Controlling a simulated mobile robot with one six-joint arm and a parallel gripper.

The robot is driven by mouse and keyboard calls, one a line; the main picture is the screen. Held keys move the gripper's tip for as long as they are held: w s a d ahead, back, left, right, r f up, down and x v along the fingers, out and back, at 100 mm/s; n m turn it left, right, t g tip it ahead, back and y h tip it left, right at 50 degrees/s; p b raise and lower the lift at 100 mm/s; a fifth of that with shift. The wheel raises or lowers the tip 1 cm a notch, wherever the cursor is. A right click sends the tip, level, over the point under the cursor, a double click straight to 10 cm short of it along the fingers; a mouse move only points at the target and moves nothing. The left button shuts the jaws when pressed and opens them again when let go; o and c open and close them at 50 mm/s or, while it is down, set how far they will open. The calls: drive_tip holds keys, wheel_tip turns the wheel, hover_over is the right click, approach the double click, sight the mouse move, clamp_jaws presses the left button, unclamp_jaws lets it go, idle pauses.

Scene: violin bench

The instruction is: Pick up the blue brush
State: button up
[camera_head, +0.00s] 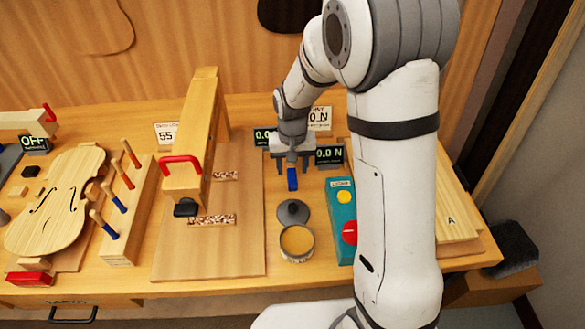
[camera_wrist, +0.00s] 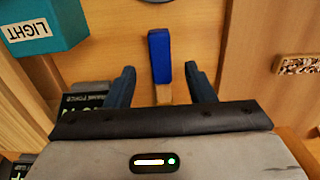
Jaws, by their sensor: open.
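The blue brush (camera_head: 292,180) shows in the head view as a small blue block just below my gripper (camera_head: 292,163), over the bench right of the board. In the wrist view the blue brush (camera_wrist: 159,57) is a long blue piece with a tan end toward my palm. My gripper (camera_wrist: 161,80) is open, with one dark finger on each side of the brush and a visible gap on both sides. The tan end lies between the fingers, and most of the blue part reaches beyond them. I cannot tell how high the fingers are above the bench.
A round tin (camera_head: 297,243) with amber contents and a dark round lid (camera_head: 293,212) stand in front of the brush. A teal box (camera_head: 341,208) with yellow and red buttons is to the right. A rack (camera_head: 130,218) of red- and blue-handled tools and a violin body (camera_head: 58,205) are left.

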sight(292, 176)
wheel_tip(292, 176, down, 3)
drive_tip(key=shift+w+f, duration=0.1)
drive_tip(key=shift+c, duration=0.2)
clamp_jaws()
idle(0.4)
